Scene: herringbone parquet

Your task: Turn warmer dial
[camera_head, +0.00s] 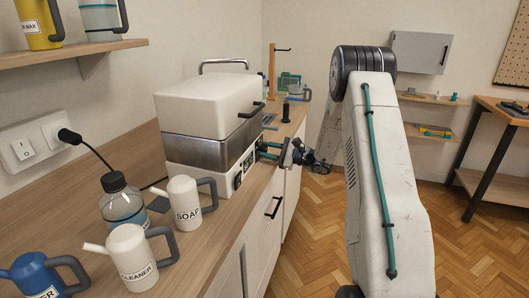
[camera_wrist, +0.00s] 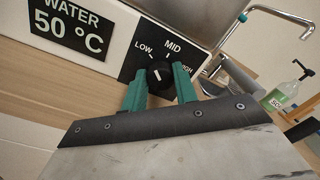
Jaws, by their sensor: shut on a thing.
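The warmer (camera_head: 209,125), a white box with a metal band and a black lid handle, stands on the wooden counter. Its black dial (camera_wrist: 159,77) shows in the wrist view on a dark plate marked LOW, MID and HIGH. The dial's white pointer line is nearly upright in that view, toward the MID side. My gripper (camera_wrist: 160,88) has its two green fingers on either side of the dial, shut on it. In the head view my gripper (camera_head: 262,151) reaches the warmer's front from the right; the dial is hidden there.
A label reading WATER 50 °C (camera_wrist: 72,25) is beside the dial plate. A SOAP can (camera_head: 186,205), a CLEANER can (camera_head: 132,258) and a clear bottle (camera_head: 123,207) stand near the warmer. A soap pump bottle (camera_wrist: 282,93) is at the right. Parquet floor (camera_head: 310,235) is clear beside the cabinets.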

